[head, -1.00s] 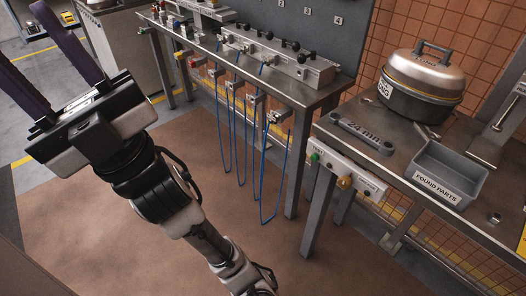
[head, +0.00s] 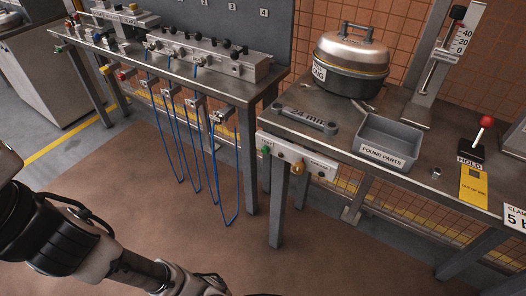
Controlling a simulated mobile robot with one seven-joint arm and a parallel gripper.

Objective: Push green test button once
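A green button (head: 265,150) sticks out of the left end of a white panel (head: 290,155). The panel is fixed to the front edge of the right workbench (head: 335,148). A yellow-brown knob (head: 299,166) sits on the same panel, to the right of the green button. The panel's lettering is too small to read. My arm shows at the lower left, well to the left of the panel and apart from it.
A grey FOUND PARTS bin (head: 388,143), a lidded round pot (head: 351,62), a 24 mm wrench (head: 305,119) and a red-knobbed lever (head: 486,122) are on the right bench. Blue hoses (head: 176,145) hang below the left bench. The brown floor before the panel is clear.

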